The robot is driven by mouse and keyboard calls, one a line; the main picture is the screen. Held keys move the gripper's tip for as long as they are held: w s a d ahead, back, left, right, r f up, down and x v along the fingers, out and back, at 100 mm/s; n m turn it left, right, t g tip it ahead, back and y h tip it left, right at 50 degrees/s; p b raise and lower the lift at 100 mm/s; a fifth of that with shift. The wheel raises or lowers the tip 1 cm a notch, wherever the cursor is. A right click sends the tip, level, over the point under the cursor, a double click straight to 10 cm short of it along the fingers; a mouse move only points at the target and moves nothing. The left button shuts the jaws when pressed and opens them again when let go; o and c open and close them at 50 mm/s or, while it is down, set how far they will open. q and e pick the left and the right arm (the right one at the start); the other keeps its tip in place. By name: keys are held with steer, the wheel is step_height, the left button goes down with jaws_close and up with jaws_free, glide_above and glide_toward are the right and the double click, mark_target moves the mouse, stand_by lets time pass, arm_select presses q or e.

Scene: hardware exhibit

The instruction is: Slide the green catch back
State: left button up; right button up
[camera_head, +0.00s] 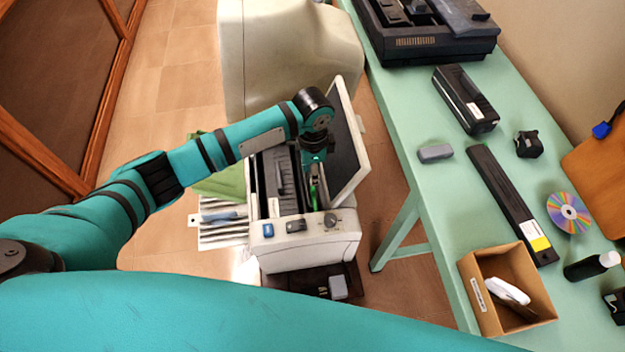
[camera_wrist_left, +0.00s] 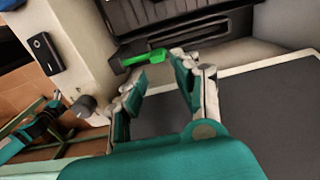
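The green catch (camera_wrist_left: 145,59) is a small bright green lever inside the open printer (camera_head: 312,250). In the head view the catch (camera_head: 313,193) shows just below my left gripper (camera_head: 315,172), inside the right part of the opening. In the left wrist view my left gripper (camera_wrist_left: 160,80) has its two fingers apart, with the catch near the fingertips, toward the left finger. I cannot tell whether a fingertip touches it.
The printer's open lid (camera_head: 345,150) stands just right of the arm. A green table (camera_head: 440,215) on the right carries a cardboard box (camera_head: 480,295), a disc (camera_head: 567,212), a long black bar (camera_head: 510,200) and other parts. A large beige case (camera_head: 290,50) stands behind.

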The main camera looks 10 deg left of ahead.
arm_select(q)
steer(key=shift+r, duration=2.35)
steer(key=shift+f, duration=0.1)
